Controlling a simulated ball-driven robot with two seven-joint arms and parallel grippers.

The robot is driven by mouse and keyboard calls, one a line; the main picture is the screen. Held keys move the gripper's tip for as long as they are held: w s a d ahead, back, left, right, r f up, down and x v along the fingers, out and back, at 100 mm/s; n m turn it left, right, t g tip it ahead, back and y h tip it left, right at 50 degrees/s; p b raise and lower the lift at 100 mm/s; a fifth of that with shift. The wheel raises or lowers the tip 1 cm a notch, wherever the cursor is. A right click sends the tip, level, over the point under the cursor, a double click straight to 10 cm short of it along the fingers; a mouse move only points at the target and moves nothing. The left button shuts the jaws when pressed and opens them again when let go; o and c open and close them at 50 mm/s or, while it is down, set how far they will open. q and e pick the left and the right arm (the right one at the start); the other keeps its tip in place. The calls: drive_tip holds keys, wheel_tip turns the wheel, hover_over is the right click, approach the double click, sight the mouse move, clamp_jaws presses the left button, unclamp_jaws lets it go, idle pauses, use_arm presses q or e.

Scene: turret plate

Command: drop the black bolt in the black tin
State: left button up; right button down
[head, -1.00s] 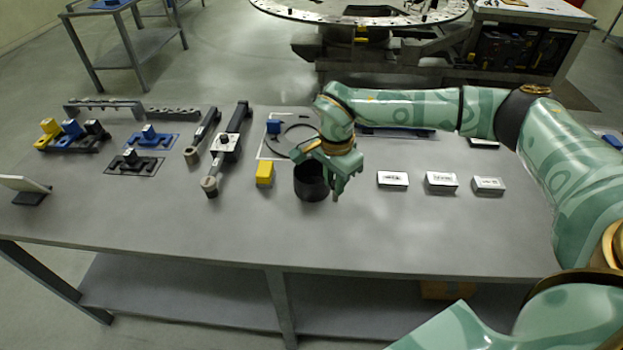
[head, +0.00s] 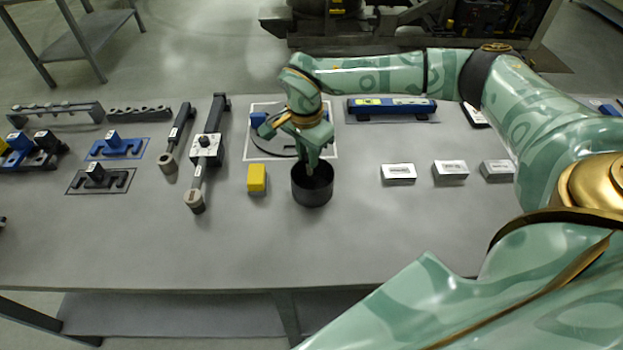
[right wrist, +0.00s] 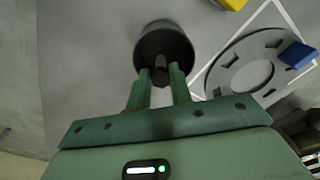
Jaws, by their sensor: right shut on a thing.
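The black tin (head: 312,192) is a round, open-topped cup on the grey table, right of the yellow block. It also shows in the right wrist view (right wrist: 163,40). My right gripper (head: 310,170) is at the tin's mouth, pointing down. In the right wrist view my right gripper (right wrist: 161,78) is shut on the black bolt (right wrist: 160,74), a dark piece between the fingertips, in line with the tin. In the head view the bolt is hidden by the fingers and the tin. My left gripper is not in view.
A yellow block (head: 257,178) stands close left of the tin. Behind is a ring plate with a blue block (head: 258,119) in a white outline. Wrenches (head: 206,145) lie to the left. Several white-labelled boxes (head: 398,173) are to the right. The front of the table is clear.

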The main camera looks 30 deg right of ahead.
drive_tip(key=f, duration=0.1)
drive_tip(key=f+b, duration=0.2)
drive_tip(key=shift+w+f, duration=0.15)
drive_tip(key=shift+w, duration=0.1)
drive_tip(key=shift+f+b, duration=0.3)
drive_tip(key=shift+f, duration=0.15)
drive_tip(key=shift+s+r, duration=0.1)
drive_tip(key=shift+r, duration=0.1)
drive_tip(key=c, duration=1.2)
unclamp_jaws()
drive_tip(key=shift+o, duration=0.2)
